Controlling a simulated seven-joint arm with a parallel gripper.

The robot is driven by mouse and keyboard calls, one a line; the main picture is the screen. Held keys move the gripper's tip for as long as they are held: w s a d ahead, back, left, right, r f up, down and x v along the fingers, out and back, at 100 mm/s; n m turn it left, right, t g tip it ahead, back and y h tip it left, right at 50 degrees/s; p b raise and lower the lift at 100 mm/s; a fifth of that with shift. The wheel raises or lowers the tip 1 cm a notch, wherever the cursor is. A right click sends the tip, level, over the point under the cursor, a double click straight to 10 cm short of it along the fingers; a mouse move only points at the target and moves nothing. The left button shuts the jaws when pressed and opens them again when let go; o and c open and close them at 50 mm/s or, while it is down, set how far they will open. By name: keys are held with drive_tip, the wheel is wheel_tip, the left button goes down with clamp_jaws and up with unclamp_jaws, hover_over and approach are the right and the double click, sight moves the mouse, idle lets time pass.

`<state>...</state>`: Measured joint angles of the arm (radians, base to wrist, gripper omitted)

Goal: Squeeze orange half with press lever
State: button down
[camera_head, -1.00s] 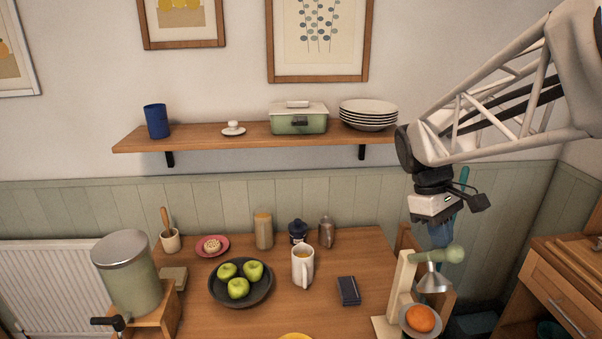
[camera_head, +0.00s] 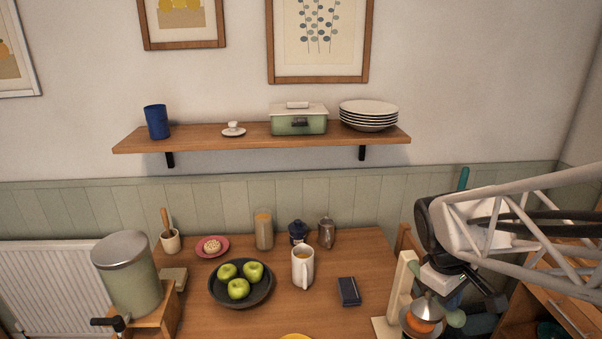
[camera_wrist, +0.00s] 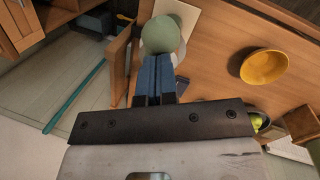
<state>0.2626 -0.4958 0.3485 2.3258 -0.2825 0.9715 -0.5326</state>
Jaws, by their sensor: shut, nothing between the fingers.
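The press stands at the right end of the table, with a cream upright (camera_head: 400,285). Its metal cone (camera_head: 429,307) is down against the orange half (camera_head: 417,326), covering much of it. The lever's pale green ball knob (camera_head: 456,318) is low, beside the cone. In the wrist view the knob (camera_wrist: 165,32) lies right at the tips of my gripper (camera_wrist: 157,58), whose blue fingers are together and empty. The fingers appear to touch the knob from above. In the head view the fingers are mostly hidden behind other parts.
A white mug (camera_head: 302,267), a dark notebook (camera_head: 349,291) and a black bowl (camera_head: 240,284) of green apples are on the table left of the press. A yellow bowl (camera_wrist: 265,67) lies near the front edge. A wooden drawer unit (camera_head: 565,300) stands at the right.

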sight(447, 314)
drive_tip(key=shift+s+f, duration=0.2)
drive_tip(key=shift+f, duration=0.5)
drive_tip(key=shift+s+f, duration=0.2)
drive_tip(key=shift+f, duration=0.55)
drive_tip(key=shift+s+f, duration=0.2)
drive_tip(key=shift+f, duration=0.5)
drive_tip(key=shift+r, duration=0.15)
drive_tip(key=shift+a+v, duration=0.2)
drive_tip(key=shift+v, duration=0.65)
drive_tip(key=s+a+r, duration=0.3)
drive_tip(key=s+r, duration=0.1)
drive_tip(key=r, duration=0.6)
drive_tip(key=shift+s+r, duration=0.2)
drive_tip(key=shift+r, duration=0.05)
drive_tip(key=a+f+m+t+y, duration=0.1)
drive_tip(key=a+m+t+y, duration=0.1)
drive_tip(key=a+m, duration=0.3)
drive_tip(key=a+t, duration=0.1)
drive_tip(key=a, duration=0.3)
drive_tip(key=shift+s+a+f+y, duration=0.3)
drive_tip(key=shift+f, duration=0.05)
idle(2.4)
